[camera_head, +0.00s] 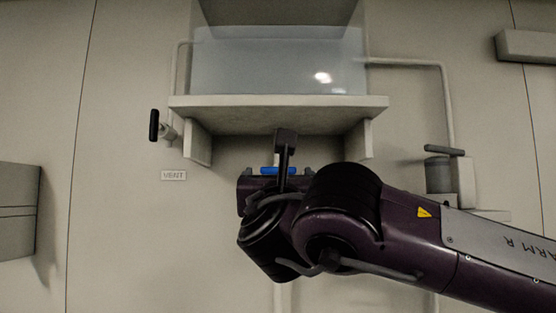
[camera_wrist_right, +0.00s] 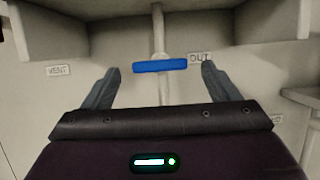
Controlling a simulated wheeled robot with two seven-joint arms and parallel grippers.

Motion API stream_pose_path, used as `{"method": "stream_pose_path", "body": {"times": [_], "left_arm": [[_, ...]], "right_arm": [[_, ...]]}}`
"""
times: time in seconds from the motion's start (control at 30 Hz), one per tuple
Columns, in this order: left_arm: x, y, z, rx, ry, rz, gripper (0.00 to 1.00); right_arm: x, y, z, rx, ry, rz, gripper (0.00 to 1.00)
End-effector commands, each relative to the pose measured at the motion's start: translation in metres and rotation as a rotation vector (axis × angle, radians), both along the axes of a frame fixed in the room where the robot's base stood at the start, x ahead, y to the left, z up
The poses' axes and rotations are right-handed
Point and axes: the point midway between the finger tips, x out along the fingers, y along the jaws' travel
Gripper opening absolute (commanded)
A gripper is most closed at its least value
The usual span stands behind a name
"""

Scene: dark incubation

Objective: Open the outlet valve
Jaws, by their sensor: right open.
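The outlet valve's blue handle (camera_wrist_right: 160,66) lies level across a pale vertical pipe, beside an OUT label (camera_wrist_right: 200,57) in the right wrist view. In the head view a strip of the blue handle (camera_head: 284,170) shows under the tank shelf, partly hidden by my right arm. My right gripper (camera_wrist_right: 160,70) is open, with one finger on each side of the handle in the picture. The fingers look apart from the handle, and the distance to it is hard to tell. My left gripper is not in view.
A clear tank (camera_head: 275,62) of liquid stands on a bracketed shelf (camera_head: 278,102) above the valve. A black-handled valve (camera_head: 154,125) sits at left above a VENT label (camera_head: 173,175). A dark-handled fitting (camera_head: 438,172) is at right. A grey box (camera_head: 18,210) is at far left.

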Motion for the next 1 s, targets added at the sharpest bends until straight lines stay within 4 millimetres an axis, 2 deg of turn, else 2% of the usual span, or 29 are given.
{"method": "stream_pose_path", "body": {"times": [0.03, 0.3, 0.63, 0.9, 0.97, 1.0], "left_arm": [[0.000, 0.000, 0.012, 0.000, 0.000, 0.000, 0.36], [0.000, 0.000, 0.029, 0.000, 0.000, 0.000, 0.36], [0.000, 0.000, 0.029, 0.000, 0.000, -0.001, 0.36], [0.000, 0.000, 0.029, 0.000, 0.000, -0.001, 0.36], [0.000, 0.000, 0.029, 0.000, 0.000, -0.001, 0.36], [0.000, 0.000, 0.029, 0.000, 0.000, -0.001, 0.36]], "right_arm": [[0.008, 0.000, 0.009, -0.002, 0.001, -0.001, 0.82], [0.035, 0.000, 0.017, 0.001, 0.000, 0.001, 0.82], [0.038, 0.001, 0.016, 0.001, 0.000, 0.004, 0.81], [0.038, 0.001, 0.016, 0.001, 0.000, 0.003, 0.45], [0.038, 0.001, 0.016, 0.001, 0.000, 0.003, 0.37], [0.038, 0.001, 0.016, 0.001, 0.000, 0.003, 0.37]]}}
